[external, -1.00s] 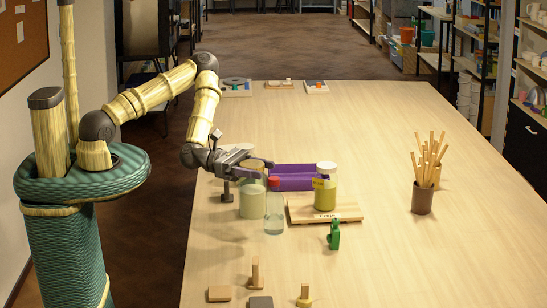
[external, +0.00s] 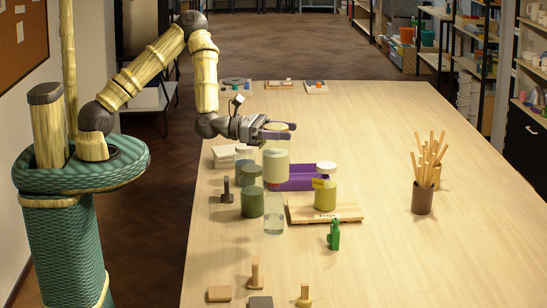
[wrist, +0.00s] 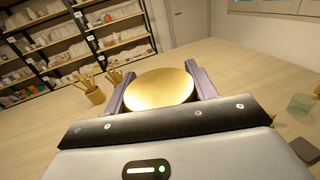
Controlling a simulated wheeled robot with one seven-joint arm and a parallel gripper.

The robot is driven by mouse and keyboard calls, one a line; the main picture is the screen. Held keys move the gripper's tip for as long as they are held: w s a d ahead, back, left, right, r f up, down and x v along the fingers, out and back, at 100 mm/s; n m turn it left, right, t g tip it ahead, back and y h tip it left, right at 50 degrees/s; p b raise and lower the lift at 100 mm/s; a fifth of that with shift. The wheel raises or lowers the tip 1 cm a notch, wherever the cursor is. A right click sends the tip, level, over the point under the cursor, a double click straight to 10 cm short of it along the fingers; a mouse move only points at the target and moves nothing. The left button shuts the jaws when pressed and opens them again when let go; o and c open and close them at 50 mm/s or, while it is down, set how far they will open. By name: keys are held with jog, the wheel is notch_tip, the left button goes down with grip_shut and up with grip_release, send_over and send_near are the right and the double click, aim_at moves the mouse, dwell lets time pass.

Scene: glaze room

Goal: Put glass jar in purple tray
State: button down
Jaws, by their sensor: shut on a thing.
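My gripper (external: 278,131) is shut on a pale, translucent glass jar (external: 275,165) and holds it upright, raised above the table. In the wrist view a round golden top (wrist: 160,90) sits between the two fingers. The purple tray (external: 300,184) lies on the table, behind and to the right of the held jar in the external view. The jar covers part of the tray's left end. I cannot tell the gap between jar and tray.
A white-lidded jar (external: 325,190) stands on a wooden board (external: 350,213). A cup of sticks (external: 422,199) stands right.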

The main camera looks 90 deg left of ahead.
jog(key=w+a+f+n+g+y+b, duration=0.1)
jog(key=a+y, duration=0.4)
jog(key=a, duration=0.8)
jog(key=w+a+f+n+g+y+b, duration=0.1)
jog(key=w+a+f+n+y, duration=0.3)
jog(key=a, duration=1)
jog(key=w+a+f+n+y+b, duration=0.1)
jog(key=w+a+f+n+y, duration=0.2)
jog(key=a, duration=1)
jog(key=w+n+y, duration=0.1)
jog(key=n+y, duration=0.1)
jog(key=y, duration=0.1)
jog(key=shift+w+a+g+y, duration=0.3)
jog(key=shift+w+a+g, duration=0.05)
jog(key=shift+a+g, duration=0.05)
jog(key=shift+f, duration=0.1)
notch_tip(320, 180, down, 6)
jog(key=p, duration=0.2)
jog(key=shift+f, duration=0.15)
notch_tip(320, 180, down, 4)
jog(key=shift+r+p, duration=0.15)
jog(key=shift+p, duration=0.65)
jog(key=shift+f, duration=0.2)
